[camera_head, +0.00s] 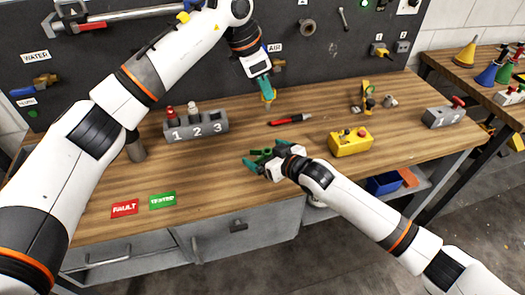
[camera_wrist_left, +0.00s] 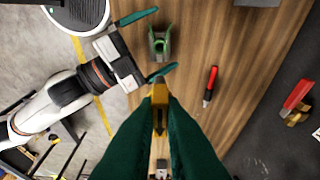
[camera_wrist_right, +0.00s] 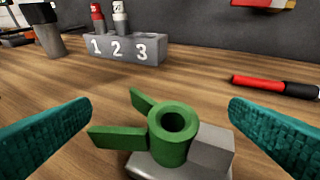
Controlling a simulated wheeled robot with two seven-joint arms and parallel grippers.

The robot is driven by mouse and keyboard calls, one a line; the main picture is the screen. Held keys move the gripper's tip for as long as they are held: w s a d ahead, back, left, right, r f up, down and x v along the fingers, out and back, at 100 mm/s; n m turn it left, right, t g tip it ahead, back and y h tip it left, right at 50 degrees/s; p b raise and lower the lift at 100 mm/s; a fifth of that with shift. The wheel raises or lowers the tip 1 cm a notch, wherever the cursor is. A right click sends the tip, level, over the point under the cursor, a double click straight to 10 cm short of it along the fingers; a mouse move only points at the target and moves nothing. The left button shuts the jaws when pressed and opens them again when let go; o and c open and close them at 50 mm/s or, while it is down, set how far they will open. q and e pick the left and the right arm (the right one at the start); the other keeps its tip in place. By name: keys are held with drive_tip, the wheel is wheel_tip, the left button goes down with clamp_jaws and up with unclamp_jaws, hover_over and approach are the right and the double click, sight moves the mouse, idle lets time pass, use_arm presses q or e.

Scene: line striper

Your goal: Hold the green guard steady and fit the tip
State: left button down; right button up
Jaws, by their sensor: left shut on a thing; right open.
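The green guard (camera_wrist_right: 172,138) is a ring with a round hole and two flat wings, seated on a grey metal block (camera_wrist_right: 205,150). It also shows in the left wrist view (camera_wrist_left: 160,44). My right gripper (camera_head: 262,162) is open, its teal fingers apart on either side of the guard, with gaps visible to both. My left gripper (camera_head: 268,95) is shut on a yellow tip (camera_wrist_left: 160,96) with a dark narrow end. It holds the tip in the air, above and behind the guard in the head view.
A red and black pen-like tool (camera_head: 290,120) lies behind the guard. A grey 1-2-3 rack (camera_head: 197,127) stands left, a yellow box (camera_head: 350,142) right. FAULT (camera_head: 124,208) and TESTED (camera_head: 163,201) cards lie front left. The wood around the guard is mostly clear.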

drive_tip(key=shift+x, duration=1.05)
